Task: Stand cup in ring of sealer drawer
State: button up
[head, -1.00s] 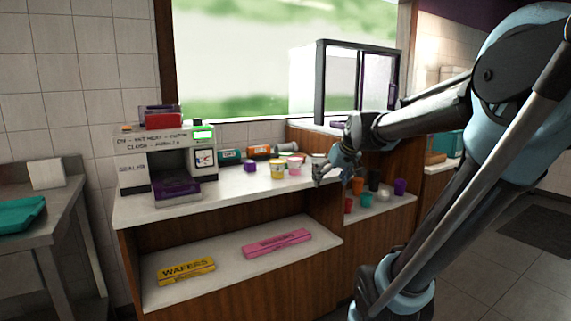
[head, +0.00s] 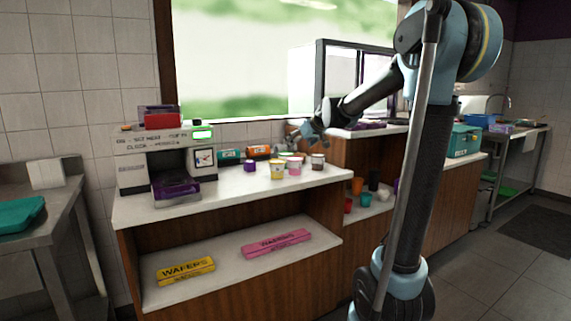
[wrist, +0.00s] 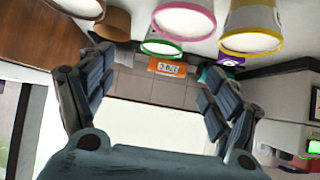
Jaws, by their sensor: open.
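The sealer (head: 130,145) stands at the left end of the counter. Its purple drawer (head: 176,190) projects at the front; its ring is too small to make out. A yellow-banded cup (head: 277,171), a pink cup (head: 294,167) and a brown cup (head: 317,162) stand upright towards the right end. The yellow-banded cup (wrist: 252,42) and pink cup (wrist: 183,20) also show inverted in the wrist view, with a green-rimmed cup (wrist: 160,46). My gripper (head: 297,137) is open and empty, over or behind the cups in the head view. Its spread fingers (wrist: 155,92) show in the wrist view.
A purple block (head: 250,166), teal box (head: 229,155) and orange box (head: 259,151) lie along the wall side. The counter (head: 228,190) is clear between sealer and cups. A raised shelf with a framed case (head: 322,80) stands right.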

aim_at(287, 154)
jog(key=x, duration=0.8)
jog(key=shift+x, duration=2.65)
jog(key=shift+a+r, duration=0.1)
jog(key=shift+a, duration=0.1)
jog(key=c, duration=1.3)
jog(key=shift+c, duration=0.2)
